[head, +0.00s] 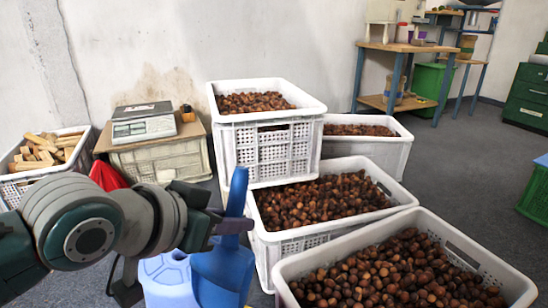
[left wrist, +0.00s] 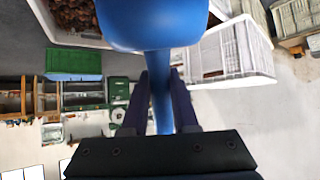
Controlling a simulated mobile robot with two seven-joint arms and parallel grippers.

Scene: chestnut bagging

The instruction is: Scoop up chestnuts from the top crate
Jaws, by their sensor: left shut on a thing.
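My left gripper (head: 228,222) is shut on the handle of a blue scoop (head: 222,272). The handle points up and the bowl hangs below the fingers. The left wrist view shows the scoop (left wrist: 155,22) with its handle between the two fingers of the gripper (left wrist: 158,88). The top crate (head: 268,141) is white, stacked above others, and holds a heap of brown chestnuts (head: 252,102). The scoop is in front of this crate and lower than its rim in the picture. The inside of the scoop bowl is hidden. My right gripper does not show.
More white crates of chestnuts stand in front (head: 480,259), in the middle (head: 263,236) and behind (head: 390,146). A light blue object (head: 163,273) is beside the scoop. A scale (head: 143,125) rests on a crate at left, near a crate of wood pieces (head: 25,183).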

